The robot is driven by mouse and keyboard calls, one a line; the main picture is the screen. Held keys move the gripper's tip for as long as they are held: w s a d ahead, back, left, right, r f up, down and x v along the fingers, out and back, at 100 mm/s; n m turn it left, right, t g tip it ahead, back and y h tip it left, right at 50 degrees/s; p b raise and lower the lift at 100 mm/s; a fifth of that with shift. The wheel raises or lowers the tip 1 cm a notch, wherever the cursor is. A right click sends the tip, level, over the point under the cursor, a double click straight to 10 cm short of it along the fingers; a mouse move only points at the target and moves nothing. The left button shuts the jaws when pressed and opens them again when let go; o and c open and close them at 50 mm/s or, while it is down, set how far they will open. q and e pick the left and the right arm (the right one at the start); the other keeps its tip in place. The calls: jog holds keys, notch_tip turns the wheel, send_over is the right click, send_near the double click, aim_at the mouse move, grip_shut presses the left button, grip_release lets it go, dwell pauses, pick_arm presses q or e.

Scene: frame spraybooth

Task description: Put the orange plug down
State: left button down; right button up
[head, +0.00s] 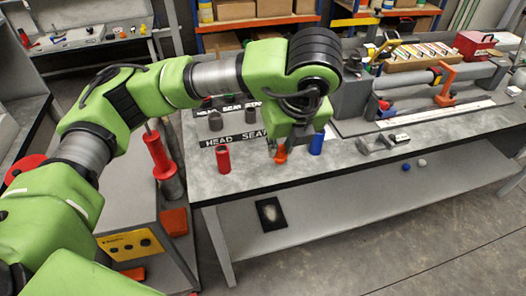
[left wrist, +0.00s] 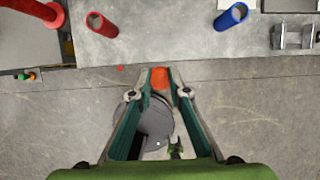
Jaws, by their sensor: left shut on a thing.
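The orange plug (head: 281,155) shows below my left gripper (head: 283,141) in the head view, near the front edge of the grey table. In the left wrist view, the plug (left wrist: 160,77) sits between the two fingertips of my left gripper (left wrist: 160,90), which is shut on it. There it shows just outside the table's front edge, against the floor. I cannot tell whether its base touches the tabletop. My right gripper is not in view.
A red cylinder (head: 222,160) stands left of the plug and a blue cylinder (head: 317,143) to its right. Grey cylinders (head: 215,121) and label strips lie behind. Grey metal parts (head: 376,145) lie further right. The table's front strip (head: 255,178) is bare.

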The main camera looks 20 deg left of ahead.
pick_arm(q)
jog(key=w+a+f, duration=0.2)
jog(key=w, duration=0.1)
jog(key=w+a+f, duration=0.2)
jog(key=w+f, duration=0.1)
jog(key=w+a+f, duration=0.1)
jog(key=w+f, duration=0.2)
jog(key=shift+a+p, duration=0.4)
jog(key=p+x, duration=0.1)
jog(key=x, duration=0.2)
jog(key=shift+s+d+f+p, duration=0.15)
jog(key=shift+p, duration=0.2)
jog(key=shift+f, duration=0.35)
